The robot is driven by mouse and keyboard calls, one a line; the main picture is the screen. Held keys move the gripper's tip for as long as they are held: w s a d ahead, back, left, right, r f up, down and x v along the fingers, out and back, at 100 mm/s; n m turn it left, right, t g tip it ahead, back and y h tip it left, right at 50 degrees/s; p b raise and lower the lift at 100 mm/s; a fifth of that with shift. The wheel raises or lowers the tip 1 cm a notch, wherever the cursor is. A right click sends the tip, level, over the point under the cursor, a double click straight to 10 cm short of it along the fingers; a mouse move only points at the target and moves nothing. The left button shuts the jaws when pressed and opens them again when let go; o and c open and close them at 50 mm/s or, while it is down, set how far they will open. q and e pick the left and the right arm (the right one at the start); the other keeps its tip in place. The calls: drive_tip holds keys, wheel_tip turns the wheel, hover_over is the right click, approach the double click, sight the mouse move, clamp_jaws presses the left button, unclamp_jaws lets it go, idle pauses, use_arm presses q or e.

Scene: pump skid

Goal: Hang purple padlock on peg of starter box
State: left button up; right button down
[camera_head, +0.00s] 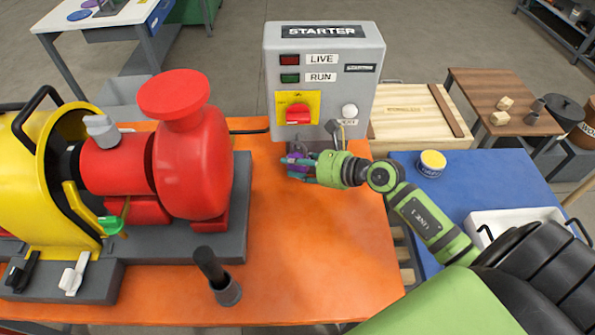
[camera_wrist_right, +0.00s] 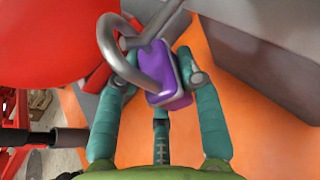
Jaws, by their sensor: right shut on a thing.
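The grey starter box (camera_head: 362,88) stands at the back of the orange table, with a red switch handle on a yellow plate. My right gripper (camera_head: 300,167) is in front of its lower part, its teal fingers shut on the purple padlock (camera_head: 293,160). In the right wrist view the padlock body (camera_wrist_right: 160,74) sits between the fingers (camera_wrist_right: 158,85), with its closed-looking grey shackle pointing up and left. A grey peg (camera_wrist_right: 160,24) comes down from the upper right, and its end overlaps the shackle loop. I cannot tell whether it passes through. My left gripper is not in view.
A red pump (camera_head: 190,150) with a yellow guard (camera_head: 35,190) fills the table's left side. A blue table (camera_head: 500,180) with a yellow-topped tin (camera_head: 431,163) is at the right. The orange surface between is clear.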

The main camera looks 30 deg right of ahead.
drive_tip(key=shift+w+d+b, duration=0.25)
drive_tip(key=shift+w+b, duration=0.05)
drive_tip(key=shift+w, duration=0.2)
drive_tip(key=shift+w+d+f+b, duration=0.3)
drive_tip(key=shift+w+f+b, duration=0.2)
drive_tip(key=shift+w+b, duration=0.2)
drive_tip(key=c, duration=0.7)
unclamp_jaws()
drive_tip(key=shift+c, duration=0.2)
drive_tip(key=shift+s, duration=0.1)
drive_tip(key=v, duration=1.2)
